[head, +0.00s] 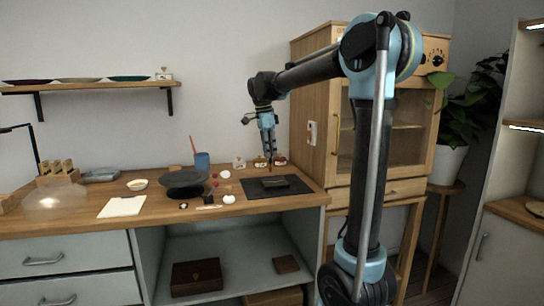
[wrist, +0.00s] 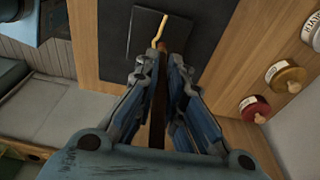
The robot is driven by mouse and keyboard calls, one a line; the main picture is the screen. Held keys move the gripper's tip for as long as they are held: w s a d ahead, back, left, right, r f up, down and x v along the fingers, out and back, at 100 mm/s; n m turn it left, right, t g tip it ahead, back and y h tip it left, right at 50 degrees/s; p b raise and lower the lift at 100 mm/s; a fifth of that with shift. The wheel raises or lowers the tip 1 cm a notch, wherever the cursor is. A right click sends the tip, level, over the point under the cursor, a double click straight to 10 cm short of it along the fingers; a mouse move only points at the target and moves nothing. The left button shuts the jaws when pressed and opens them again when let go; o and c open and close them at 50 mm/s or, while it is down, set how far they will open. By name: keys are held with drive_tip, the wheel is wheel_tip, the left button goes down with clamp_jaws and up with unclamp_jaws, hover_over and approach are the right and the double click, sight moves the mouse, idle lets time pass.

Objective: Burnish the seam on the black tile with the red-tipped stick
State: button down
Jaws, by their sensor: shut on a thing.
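The black tile (head: 275,184) lies on a dark mat (head: 253,188) at the right part of the wooden bench. In the wrist view the tile (wrist: 139,40) shows a gold seam (wrist: 159,30) running to its near edge. My gripper (head: 270,158) points down above the mat and tile. It is shut on a thin brown stick (wrist: 158,112), which shows between the fingers in the wrist view. The stick's tip lies close to the seam's near end in that view. I cannot tell whether it touches, and its tip colour is not clear.
A blue cup (head: 202,160) holding a red stick, a black round stand (head: 184,180) and a white sheet (head: 122,207) stand left of the mat. Small jars (wrist: 285,76) line the bench beside the mat. A wooden cabinet (head: 312,100) rises close at right.

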wheel_tip(320, 180, up, 4)
drive_tip(key=shift+d+f, duration=0.1)
drive_tip(key=shift+f, duration=0.05)
idle(0.6)
drive_tip(key=shift+r, duration=2.25)
